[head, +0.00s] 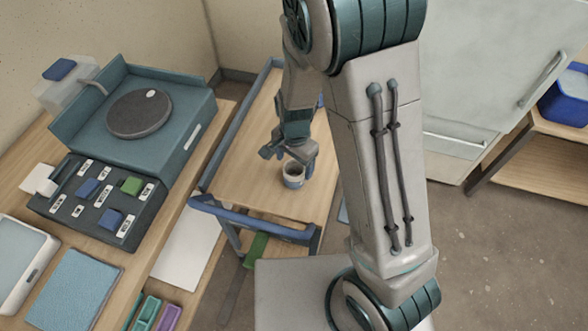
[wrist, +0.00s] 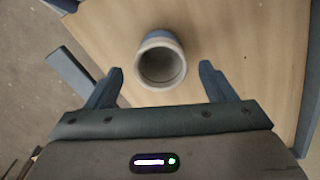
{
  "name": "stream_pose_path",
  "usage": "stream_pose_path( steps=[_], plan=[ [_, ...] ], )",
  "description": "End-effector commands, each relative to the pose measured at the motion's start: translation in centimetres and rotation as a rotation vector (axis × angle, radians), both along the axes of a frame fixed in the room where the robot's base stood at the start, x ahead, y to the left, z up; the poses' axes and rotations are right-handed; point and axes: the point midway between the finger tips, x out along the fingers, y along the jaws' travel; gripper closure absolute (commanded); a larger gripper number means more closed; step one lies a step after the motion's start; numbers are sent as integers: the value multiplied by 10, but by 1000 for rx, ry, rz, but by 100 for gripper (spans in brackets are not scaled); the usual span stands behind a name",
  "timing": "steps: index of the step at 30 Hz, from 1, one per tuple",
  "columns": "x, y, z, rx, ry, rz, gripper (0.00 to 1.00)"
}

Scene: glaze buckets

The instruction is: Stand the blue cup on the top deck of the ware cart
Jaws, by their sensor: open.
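The blue cup (head: 293,174) stands upright on the wooden top deck of the ware cart (head: 240,160), near its front end by the blue handle rail. The cup has a pale rim and looks empty inside. In the wrist view the cup (wrist: 161,60) stands on the bare deck (wrist: 225,35), just beyond the fingertips. My gripper (head: 290,152) is right beside the cup in the head view. In the wrist view my gripper (wrist: 161,82) is open, its two fingers spread left and right of the cup with gaps on both sides. Nothing is held.
A worktable at left holds a teal wheel unit (head: 140,112), a dark tray (head: 98,198) with coloured blocks, and a blue mat (head: 75,290). A grey cabinet (head: 490,75) and a shelf with a blue bucket (head: 568,98) stand at right. The deck's left part is clear.

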Motion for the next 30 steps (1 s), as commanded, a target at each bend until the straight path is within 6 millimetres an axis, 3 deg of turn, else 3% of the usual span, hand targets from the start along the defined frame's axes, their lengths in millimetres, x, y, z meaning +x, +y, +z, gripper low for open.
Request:
stream_pose_path(
  steps=[3,7,19,23,30],
  plan=[
    [1,1,25,2,-5,1,23],
    [1,1,43,2,-3,0,23],
    [-2,-5,66,11,-7,19,23],
    [-9,-20,91,38,-32,95,23],
    [-41,-60,152,59,-121,326,23]
  ],
)
